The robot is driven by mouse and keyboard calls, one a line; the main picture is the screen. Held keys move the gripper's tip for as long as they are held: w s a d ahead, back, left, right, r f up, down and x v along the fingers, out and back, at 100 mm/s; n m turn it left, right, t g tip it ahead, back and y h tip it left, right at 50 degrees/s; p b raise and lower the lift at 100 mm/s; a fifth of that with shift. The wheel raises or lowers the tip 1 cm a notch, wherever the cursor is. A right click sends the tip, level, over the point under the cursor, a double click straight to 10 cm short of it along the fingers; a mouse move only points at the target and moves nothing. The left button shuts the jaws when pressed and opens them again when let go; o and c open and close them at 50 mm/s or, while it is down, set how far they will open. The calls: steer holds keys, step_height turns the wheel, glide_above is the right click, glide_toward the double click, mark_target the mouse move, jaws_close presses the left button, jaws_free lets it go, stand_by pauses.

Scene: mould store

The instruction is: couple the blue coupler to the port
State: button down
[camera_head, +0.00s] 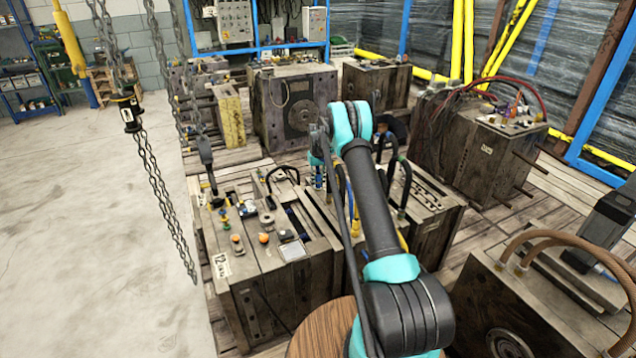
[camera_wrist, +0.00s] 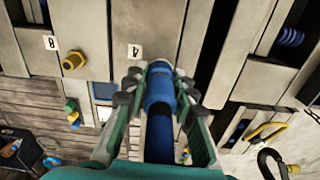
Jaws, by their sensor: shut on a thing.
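In the wrist view my gripper (camera_wrist: 160,82) has its two green fingers closed around the blue coupler (camera_wrist: 159,97), a blue cylinder with a dark hose running back toward me. The coupler's front end points at the grey mould face, close to the label marked 4 (camera_wrist: 134,51). The port is not clearly visible, and I cannot tell whether the coupler touches anything ahead. In the head view my arm reaches over the moulds, and the coupler cannot be made out there.
A yellow fitting (camera_wrist: 73,60) sits on the mould left of the coupler, beside another label (camera_wrist: 51,42). A blue fitting (camera_wrist: 290,37) shows in a recess at right. Small parts lie on the front mould (camera_head: 255,270). Chains (camera_head: 160,190) hang left; the floor (camera_head: 80,230) is clear.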

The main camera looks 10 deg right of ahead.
steer(key=shift+f, duration=0.15)
stand_by(0.8)
steer(key=c, duration=1.2)
jaws_free()
steer(key=shift+o, duration=0.2)
step_height(320, 180, up, 12)
